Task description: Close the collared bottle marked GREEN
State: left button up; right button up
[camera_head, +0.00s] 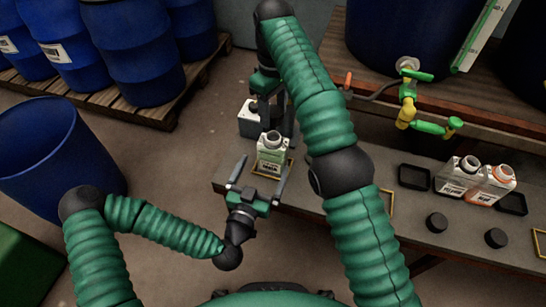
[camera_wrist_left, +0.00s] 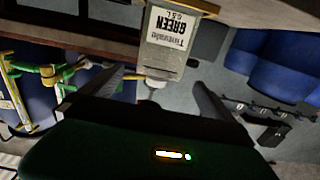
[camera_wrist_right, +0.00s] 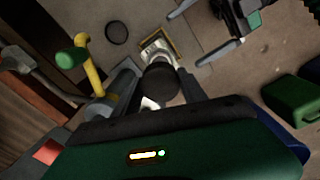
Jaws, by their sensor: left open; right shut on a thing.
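The bottle marked GREEN (camera_head: 270,158) is pale with a green-edged label and stands upright at the bench's left end, its neck without a cap. Its label reads GREEN in the left wrist view (camera_wrist_left: 168,38). My left gripper (camera_head: 260,174) is open, its fingers pointing at the bottle with one to each side. My right gripper (camera_head: 270,102) is beyond the bottle in the head view, shut on a round black cap (camera_wrist_right: 161,84). In the right wrist view the cap hides part of the bottle (camera_wrist_right: 157,46). The cap is hard to make out in the head view.
Two more bottles (camera_head: 458,177) (camera_head: 490,186) stand at the right, near black trays (camera_head: 414,177) (camera_head: 512,203). Two black caps (camera_head: 437,222) (camera_head: 496,238) lie on the bench. A grey-white container (camera_head: 248,120) is behind the GREEN bottle. A valve (camera_head: 407,100) hangs below the vat.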

aim_at(273, 145)
pick_arm(q)
jog(key=x, duration=0.9)
jog(key=shift+w, duration=0.1)
jog(key=c, duration=2.1)
pick_arm(e)
jog(key=shift+s+f, duration=0.1)
jog(key=shift+f, duration=2.35)
